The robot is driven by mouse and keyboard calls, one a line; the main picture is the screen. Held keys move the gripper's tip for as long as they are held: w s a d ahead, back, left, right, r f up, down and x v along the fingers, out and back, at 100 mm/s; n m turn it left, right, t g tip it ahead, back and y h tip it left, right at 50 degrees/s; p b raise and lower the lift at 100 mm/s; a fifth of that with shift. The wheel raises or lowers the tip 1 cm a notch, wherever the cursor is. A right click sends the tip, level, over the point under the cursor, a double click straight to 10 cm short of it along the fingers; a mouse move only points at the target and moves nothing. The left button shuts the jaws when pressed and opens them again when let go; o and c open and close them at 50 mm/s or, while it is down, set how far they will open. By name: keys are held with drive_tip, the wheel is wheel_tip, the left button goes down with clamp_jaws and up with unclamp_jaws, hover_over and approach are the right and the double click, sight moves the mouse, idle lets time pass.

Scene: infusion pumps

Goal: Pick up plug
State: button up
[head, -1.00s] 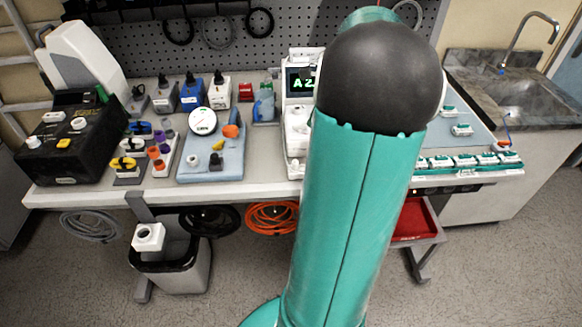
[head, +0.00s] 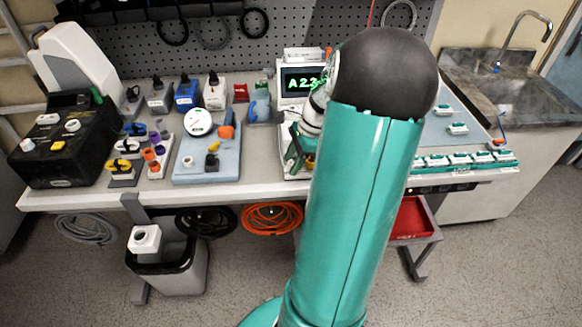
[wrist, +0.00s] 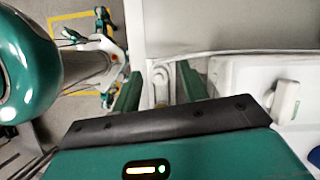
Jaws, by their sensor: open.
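My gripper (head: 297,152) is open in front of the lit display unit at the middle of the bench, partly hidden behind my arm in the head view. In the wrist view its two green fingers (wrist: 158,84) stand apart, with a pale narrow fitting showing between and beyond them. I cannot tell whether this fitting is the plug, or whether the fingers touch it. Small black-topped blocks (head: 187,92) stand at the back of the bench. A small black piece (head: 211,160) sits on the light blue tray. None is clearly the plug.
The display unit (head: 302,84) stands behind my gripper. A white housing with a pale knob (wrist: 286,100) is close at right in the wrist view. A black box (head: 68,145) fills the bench's left end. A bin (head: 170,270) stands below; a sink (head: 510,95) is at right.

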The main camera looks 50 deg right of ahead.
clamp_jaws()
